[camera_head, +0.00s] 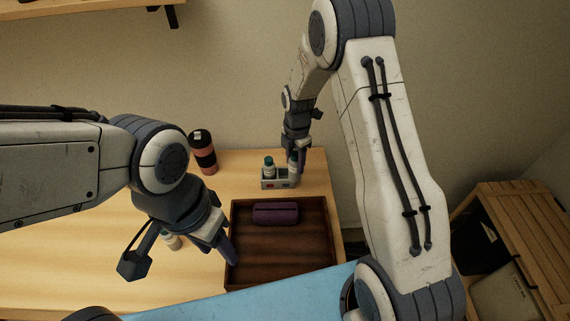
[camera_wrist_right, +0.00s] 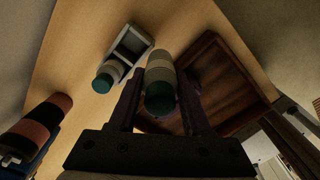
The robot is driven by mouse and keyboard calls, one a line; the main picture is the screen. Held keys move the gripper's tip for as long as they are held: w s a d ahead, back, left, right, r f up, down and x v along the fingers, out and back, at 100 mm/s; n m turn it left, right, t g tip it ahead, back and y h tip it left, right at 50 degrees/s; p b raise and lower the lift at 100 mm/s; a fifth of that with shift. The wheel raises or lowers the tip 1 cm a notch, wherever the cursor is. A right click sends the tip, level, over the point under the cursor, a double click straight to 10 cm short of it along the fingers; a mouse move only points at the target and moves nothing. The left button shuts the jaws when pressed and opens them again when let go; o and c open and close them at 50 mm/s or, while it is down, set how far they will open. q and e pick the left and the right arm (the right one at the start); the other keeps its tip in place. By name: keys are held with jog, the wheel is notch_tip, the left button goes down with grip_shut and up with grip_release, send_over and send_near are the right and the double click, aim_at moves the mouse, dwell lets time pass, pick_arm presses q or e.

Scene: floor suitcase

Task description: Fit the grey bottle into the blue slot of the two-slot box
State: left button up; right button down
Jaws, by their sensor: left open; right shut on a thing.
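The two-slot box (camera_head: 279,184) is small and grey and stands on the table behind the brown tray. A pale bottle with a teal cap (camera_head: 268,168) stands in its left slot; it also shows in the right wrist view (camera_wrist_right: 105,77). The other slot looks empty in the right wrist view. My right gripper (camera_head: 298,157) is shut on the grey bottle (camera_wrist_right: 159,72), teal cap towards the camera, close beside the box. Its lower end is hard to make out. The slot colours are too small to tell. My left gripper (camera_head: 224,248) is open over the tray's left edge.
The brown tray (camera_head: 236,272) holds a purple cylinder (camera_head: 276,213). A black and pink tumbler (camera_head: 202,151) stands at the back left. Another pale bottle (camera_head: 172,241) is partly hidden behind my left arm. The table's left part is clear.

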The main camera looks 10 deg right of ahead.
jog(key=w+f+p, duration=0.1)
jog(key=f, duration=0.1)
jog(key=w+a+f, duration=0.1)
jog(key=w+f, duration=0.1)
jog(key=w+f+p, duration=0.1)
jog(key=w+f, duration=0.1)
jog(key=shift+w+a+f+p, duration=0.1)
jog(key=shift+a+f+p, duration=0.2)
jog(key=shift+a, duration=0.1)
jog(key=shift+f, duration=0.3)
jog(key=shift+f, duration=0.1)
jog(key=shift+f, duration=0.15)
jog(key=shift+c, duration=1.8)
grip_release()
